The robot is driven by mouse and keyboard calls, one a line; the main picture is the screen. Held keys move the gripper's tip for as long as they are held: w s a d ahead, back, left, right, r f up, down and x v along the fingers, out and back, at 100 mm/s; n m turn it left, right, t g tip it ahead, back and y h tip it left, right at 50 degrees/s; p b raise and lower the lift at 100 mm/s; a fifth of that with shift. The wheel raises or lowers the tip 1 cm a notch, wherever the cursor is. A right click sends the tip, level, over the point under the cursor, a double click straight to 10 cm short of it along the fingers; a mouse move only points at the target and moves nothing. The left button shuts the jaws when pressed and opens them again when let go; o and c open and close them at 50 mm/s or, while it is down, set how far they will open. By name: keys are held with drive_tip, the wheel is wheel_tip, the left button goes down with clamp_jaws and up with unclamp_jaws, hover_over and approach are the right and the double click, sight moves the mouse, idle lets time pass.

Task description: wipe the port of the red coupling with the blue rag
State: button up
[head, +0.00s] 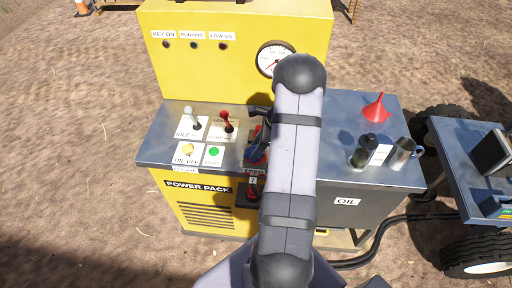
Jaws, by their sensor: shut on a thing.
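My gripper (261,124) is partly hidden behind my own arm, over the middle of the yellow power pack's grey top. It is shut on a dark blue thing (260,136) that looks like the blue rag; only a small part shows. A second red part (253,187) with a small white tag sits lower on the front face. I cannot tell which is the red coupling, and no port opening can be made out.
Left of the gripper stand a white-knobbed lever (190,116), a red-knobbed lever (226,120) and yellow and green buttons (214,152). On the right are a red funnel (375,108), a dark bottle (364,150) and a metal jug (402,154). A gauge (271,60) stands behind.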

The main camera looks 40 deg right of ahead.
sight(263, 156)
drive_tip(key=shift+s+d+f, duration=0.2)
drive_tip(key=shift+s+d, duration=0.05)
drive_tip(key=shift+d, duration=0.05)
drive_tip(key=shift+c, duration=0.4)
drive_tip(key=shift+s+d+f, duration=0.1)
drive_tip(key=shift+s+d, duration=0.95)
drive_tip(key=shift+s, duration=0.05)
drive_tip(key=shift+f+b, duration=0.1)
drive_tip(key=shift+b, duration=0.3)
drive_tip(key=shift+w+a+r, duration=0.2)
drive_tip(key=shift+w+a, duration=0.05)
drive_tip(key=shift+a, duration=0.1)
drive_tip(key=shift+w+a+p, duration=0.55)
drive_tip(key=shift+w+a, duration=0.5)
drive_tip(key=shift+w, duration=0.05)
wheel_tip(263, 156, up, 8)
drive_tip(key=p, duration=0.6)
drive_tip(key=shift+p, duration=0.35)
